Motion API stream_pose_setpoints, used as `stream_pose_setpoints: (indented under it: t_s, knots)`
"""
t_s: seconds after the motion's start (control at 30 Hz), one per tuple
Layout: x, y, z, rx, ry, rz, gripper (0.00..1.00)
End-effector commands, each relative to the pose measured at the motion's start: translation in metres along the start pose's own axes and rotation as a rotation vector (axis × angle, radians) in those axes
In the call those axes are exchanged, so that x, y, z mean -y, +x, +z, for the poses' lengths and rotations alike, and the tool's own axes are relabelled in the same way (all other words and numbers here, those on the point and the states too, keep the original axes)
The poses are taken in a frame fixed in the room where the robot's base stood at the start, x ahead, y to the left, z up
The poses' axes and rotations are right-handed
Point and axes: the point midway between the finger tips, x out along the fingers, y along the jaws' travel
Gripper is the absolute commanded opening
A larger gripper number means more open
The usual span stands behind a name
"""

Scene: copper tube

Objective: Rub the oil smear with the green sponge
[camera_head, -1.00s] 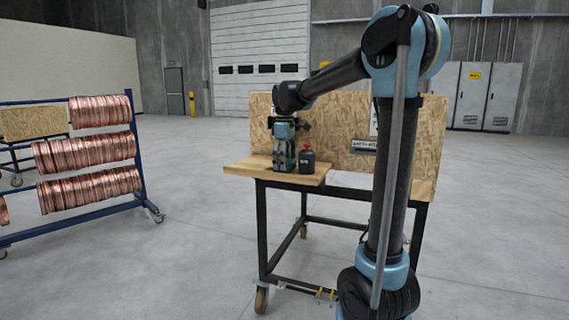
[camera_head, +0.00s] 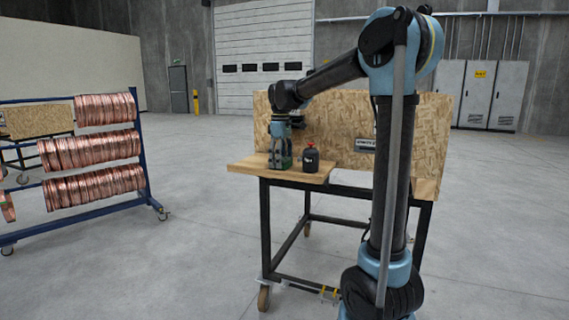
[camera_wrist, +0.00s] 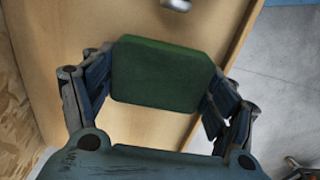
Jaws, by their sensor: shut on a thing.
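The green sponge (camera_wrist: 160,74) is a thick dark green block between the two fingers of my gripper (camera_wrist: 158,85) in the wrist view. My gripper is shut on it, one finger at each side. In the head view my gripper (camera_head: 280,160) points down over the left part of the wooden worktop (camera_head: 245,167), left of a black bottle. Whether the sponge touches the worktop I cannot tell. I cannot make out the oil smear in either view; the sponge and gripper cover part of the board.
The black bottle with a red cap (camera_head: 310,158) stands close to the right of my gripper. A chipboard panel (camera_head: 340,130) rises behind the worktop. A blue rack (camera_head: 145,165) with copper coils (camera_head: 95,147) stands at left. A metallic end (camera_wrist: 178,4) shows atop the wrist view.

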Motion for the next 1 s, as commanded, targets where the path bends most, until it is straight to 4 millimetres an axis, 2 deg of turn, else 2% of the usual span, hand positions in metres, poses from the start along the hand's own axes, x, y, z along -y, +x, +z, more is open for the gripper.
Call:
stream_pose_setpoints:
  t_s: [0.5, 0.77, 1.0]
  knots:
    - [0.0, 0.003, -0.029, 0.0, -0.001, 0.0, 0.69]
    - [0.0, 0.003, -0.036, -0.001, 0.0, 0.0, 0.68]
    - [0.0, 0.002, -0.053, -0.001, -0.001, 0.0, 0.68]
